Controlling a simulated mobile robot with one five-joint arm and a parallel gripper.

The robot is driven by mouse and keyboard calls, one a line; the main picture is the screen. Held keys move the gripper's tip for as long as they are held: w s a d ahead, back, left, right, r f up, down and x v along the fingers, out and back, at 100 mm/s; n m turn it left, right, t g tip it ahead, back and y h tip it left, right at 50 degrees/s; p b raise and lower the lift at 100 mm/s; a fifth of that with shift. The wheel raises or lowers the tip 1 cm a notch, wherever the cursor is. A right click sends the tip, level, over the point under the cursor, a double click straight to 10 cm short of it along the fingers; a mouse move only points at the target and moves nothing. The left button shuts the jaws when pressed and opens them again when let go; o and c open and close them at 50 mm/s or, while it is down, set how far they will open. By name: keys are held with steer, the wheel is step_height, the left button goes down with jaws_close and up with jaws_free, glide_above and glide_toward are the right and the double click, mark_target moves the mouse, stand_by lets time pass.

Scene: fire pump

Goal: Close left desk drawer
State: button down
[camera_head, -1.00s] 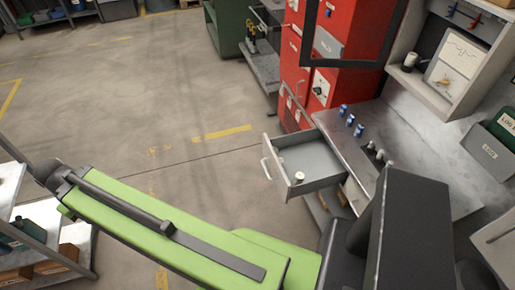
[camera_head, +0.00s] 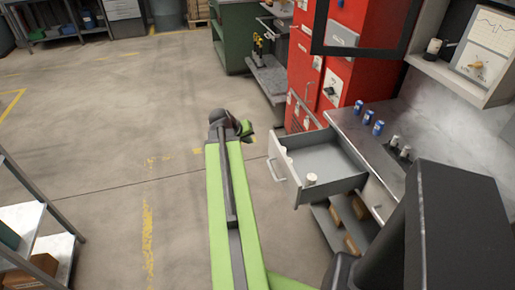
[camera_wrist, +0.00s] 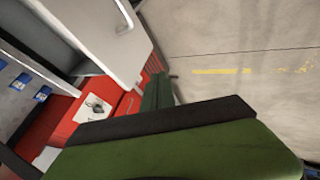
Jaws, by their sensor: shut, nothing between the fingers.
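The grey desk drawer (camera_head: 325,158) is pulled open from the desk (camera_head: 395,120), its inside visible. Its pale bar handle (camera_head: 275,171) faces left, toward the open floor. In the wrist view the drawer front (camera_wrist: 95,30) fills the upper left, with its handle (camera_wrist: 124,16) at the top. My gripper (camera_head: 247,130) is at the far end of my green arm, left of the drawer front and apart from it. Its fingertips are small in the head view, and it is shut and empty. A green and black part of it (camera_wrist: 150,140) crosses the lower wrist view.
Small white objects (camera_head: 311,179) sit in the drawer by its front. Blue cans (camera_head: 368,117) stand on the desk top. A red cabinet (camera_head: 330,70) is behind the desk. Shelves (camera_head: 40,250) stand at lower left. The floor between is clear.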

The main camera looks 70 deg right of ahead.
steer(key=s+d+f+b, duration=0.4)
steer(key=d+f+b, duration=0.2)
steer(key=d+f, duration=0.1)
steer(key=shift+s+d+f+b, duration=0.2)
steer(key=shift+d+b, duration=0.1)
steer(key=shift+d, duration=0.15)
